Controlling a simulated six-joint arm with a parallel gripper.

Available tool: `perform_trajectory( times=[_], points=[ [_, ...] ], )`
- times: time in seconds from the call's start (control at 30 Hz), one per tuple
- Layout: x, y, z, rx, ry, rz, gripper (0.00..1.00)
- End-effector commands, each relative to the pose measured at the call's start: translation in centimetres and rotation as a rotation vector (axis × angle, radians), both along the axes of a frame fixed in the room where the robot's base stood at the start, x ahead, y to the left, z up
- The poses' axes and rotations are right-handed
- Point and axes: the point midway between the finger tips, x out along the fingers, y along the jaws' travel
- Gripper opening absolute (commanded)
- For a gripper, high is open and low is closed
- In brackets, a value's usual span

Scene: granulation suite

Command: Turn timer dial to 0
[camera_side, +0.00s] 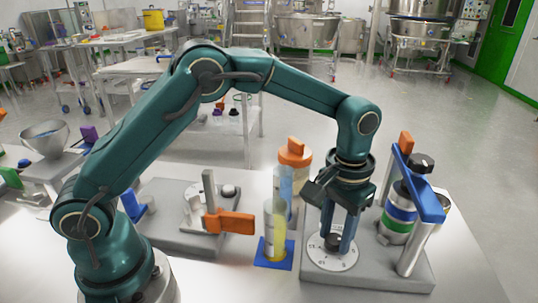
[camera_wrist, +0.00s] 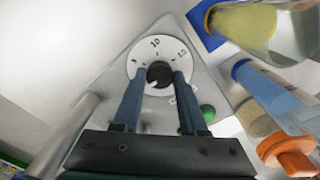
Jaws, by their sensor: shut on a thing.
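The timer dial is a round white plate (camera_wrist: 143,53) with printed numbers, 10 and 15 among them, and a black knob (camera_wrist: 159,72) at its centre. A small pale mark shows on the knob; its exact reading is hard to tell. In the side view the dial plate (camera_side: 325,257) lies flat on the front left of a grey base (camera_side: 375,280). My gripper (camera_side: 340,240) points straight down over it. In the wrist view my gripper (camera_wrist: 159,75) has one finger on each side of the knob, shut on it. Part of the scale is hidden behind the fingers.
On the same base, right of my gripper, stand a striped canister (camera_side: 399,220) and a blue lever bar (camera_side: 418,185). Close on the left are a yellow-filled cylinder (camera_side: 279,235) and an orange-capped jar (camera_side: 294,157). Further left is an orange-handled fixture (camera_side: 230,222).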

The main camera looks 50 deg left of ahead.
Motion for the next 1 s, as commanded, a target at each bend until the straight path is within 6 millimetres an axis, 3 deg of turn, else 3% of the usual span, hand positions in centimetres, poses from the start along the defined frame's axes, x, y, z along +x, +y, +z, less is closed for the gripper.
perform_trajectory(
  times=[0.17, 0.2, 0.23, 0.27, 0.6, 1.0],
  points=[
    [0.0, 0.0, 0.0, -0.001, 0.000, 0.002, 0.00],
    [0.0, 0.0, 0.0, -0.001, 0.000, 0.002, 0.57],
    [0.0, 0.0, 0.0, -0.001, 0.000, 0.002, 0.69],
    [0.0, 0.0, 0.0, -0.001, 0.000, 0.002, 0.72],
    [0.1, 0.0, 0.3, -0.001, -0.002, 0.000, 0.72],
    [0.1, 0.0, 4.9, -0.002, -0.003, 0.001, 0.72]
  ],
)
